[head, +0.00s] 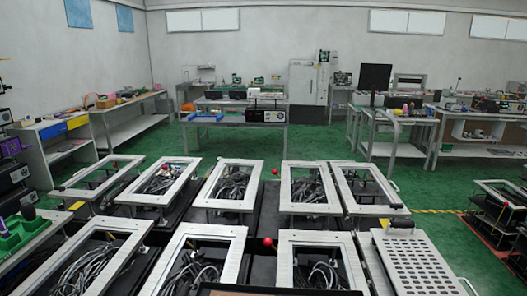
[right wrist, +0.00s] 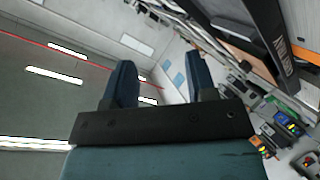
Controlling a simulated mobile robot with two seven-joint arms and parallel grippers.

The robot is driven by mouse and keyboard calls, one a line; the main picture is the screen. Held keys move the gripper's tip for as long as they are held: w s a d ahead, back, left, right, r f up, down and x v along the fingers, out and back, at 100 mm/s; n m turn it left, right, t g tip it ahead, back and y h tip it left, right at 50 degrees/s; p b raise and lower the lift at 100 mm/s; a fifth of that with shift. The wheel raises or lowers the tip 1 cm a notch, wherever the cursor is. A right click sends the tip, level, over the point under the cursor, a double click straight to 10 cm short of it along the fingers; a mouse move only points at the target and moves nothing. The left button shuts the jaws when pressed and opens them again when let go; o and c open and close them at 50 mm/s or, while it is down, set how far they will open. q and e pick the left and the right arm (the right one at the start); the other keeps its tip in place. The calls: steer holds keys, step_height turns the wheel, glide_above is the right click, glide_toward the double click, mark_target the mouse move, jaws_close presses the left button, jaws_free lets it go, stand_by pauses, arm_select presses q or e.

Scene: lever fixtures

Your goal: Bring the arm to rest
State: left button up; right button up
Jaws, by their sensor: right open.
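My right gripper (right wrist: 158,76) shows in the right wrist view with its two dark blue fingers apart and nothing between them. Behind the fingers are the ceiling, a wall and a tilted view of the room, so the gripper is clear of the fixtures. Neither arm shows in the head view. There, a red lever knob (head: 267,242) stands between the near frames, and another red knob (head: 275,171) stands farther back.
Metal frames (head: 231,183) with cables inside fill the foreground of the head view. A perforated plate (head: 413,262) lies at the near right. Workbenches (head: 235,124) line the room. Green floor (head: 315,145) lies open beyond the frames. A dark panel (right wrist: 255,35) shows at the wrist view's upper right.

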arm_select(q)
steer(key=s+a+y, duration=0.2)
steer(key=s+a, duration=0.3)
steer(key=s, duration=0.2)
arm_select(e)
steer(key=s+d+f+m+g, duration=0.35)
steer(key=s+f+g, duration=0.2)
steer(key=s, duration=0.35)
steer(key=s+d+f+m+g, duration=0.35)
steer(key=s+f+m, duration=0.2)
steer(key=s, duration=0.35)
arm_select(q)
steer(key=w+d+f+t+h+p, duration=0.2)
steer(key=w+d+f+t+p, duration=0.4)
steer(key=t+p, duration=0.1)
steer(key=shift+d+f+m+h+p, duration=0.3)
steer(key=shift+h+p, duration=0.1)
arm_select(e)
steer(key=w+a+f+n+t+y, duration=0.2)
steer(key=w+a+f+t, duration=0.4)
steer(key=a, duration=0.1)
steer(key=shift+a, duration=0.3)
steer(key=shift+w, duration=0.1)
